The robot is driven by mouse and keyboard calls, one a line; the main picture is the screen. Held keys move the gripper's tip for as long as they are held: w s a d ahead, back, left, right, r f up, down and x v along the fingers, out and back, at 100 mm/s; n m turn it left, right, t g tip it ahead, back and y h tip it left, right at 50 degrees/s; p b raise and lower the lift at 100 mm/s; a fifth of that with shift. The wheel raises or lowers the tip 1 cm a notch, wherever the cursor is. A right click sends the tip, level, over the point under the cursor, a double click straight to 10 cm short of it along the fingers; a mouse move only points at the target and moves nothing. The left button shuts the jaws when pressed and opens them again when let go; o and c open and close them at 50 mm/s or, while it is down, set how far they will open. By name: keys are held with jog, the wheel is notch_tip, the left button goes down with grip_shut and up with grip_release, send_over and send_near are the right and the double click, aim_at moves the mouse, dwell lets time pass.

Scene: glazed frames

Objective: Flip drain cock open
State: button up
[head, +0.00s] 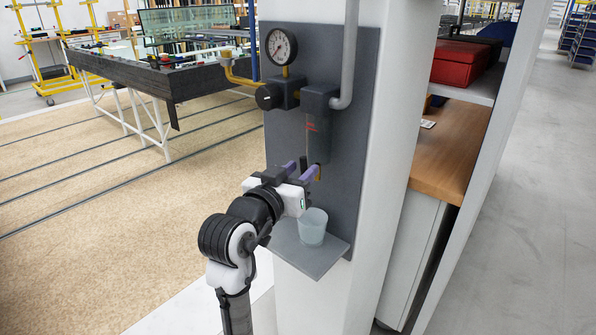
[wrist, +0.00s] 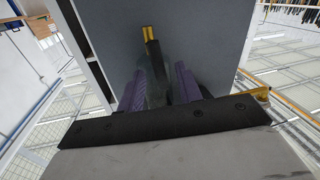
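The drain cock's brass body (head: 318,172) shows under the filter bowl (head: 317,135) on the grey panel, partly hidden by a finger. Its black lever (head: 303,162) stands up between the purple fingers of my gripper (head: 302,168). In the wrist view the black lever (wrist: 155,62) lies between the two fingers of my gripper (wrist: 160,72), with the brass part (wrist: 149,33) at its far end. The fingers are apart, with a gap visible on each side of the lever. I cannot tell whether either finger touches it.
A translucent cup (head: 312,227) stands on a small grey shelf (head: 330,256) just below my gripper. A pressure gauge (head: 280,46), black regulator (head: 272,95) and grey pipe (head: 348,60) sit above. Free floor lies to the left.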

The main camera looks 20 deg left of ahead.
grip_shut()
jog(key=shift+f+b, duration=0.1)
jog(key=shift+b, duration=0.25)
jog(key=shift+d+f+m+b, duration=0.1)
jog(key=shift+m+b, duration=0.2)
jog(key=shift+b, duration=0.05)
jog(key=shift+m+b, duration=0.35)
jog(key=shift+m, duration=0.05)
jog(key=shift+r, duration=0.2)
grip_release()
jog(key=shift+s, duration=0.1)
